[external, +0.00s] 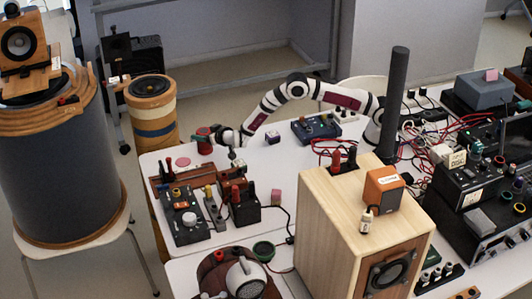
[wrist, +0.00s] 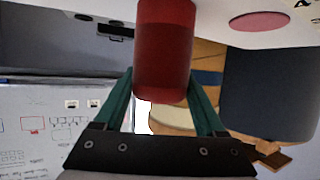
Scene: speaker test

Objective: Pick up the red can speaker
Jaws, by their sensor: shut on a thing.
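The red can speaker (wrist: 165,48) is a plain red cylinder in the upper middle of the wrist view. My gripper (wrist: 160,78) has its two green fingers on either side of it, shut on it. In the external view the red can (external: 203,143) is small, at the far left edge of the white table, with my gripper (external: 213,137) at its right side. Whether the can touches the table or is slightly raised, I cannot tell. The can's far end is cut off by the wrist view's top edge.
A pink disc (external: 183,162) lies on the white table near the can. Black boxes with knobs (external: 181,216) stand in front. A large wooden speaker (external: 335,220) stands to the right. A wood and blue barrel (external: 153,110) is just beyond the table's left edge.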

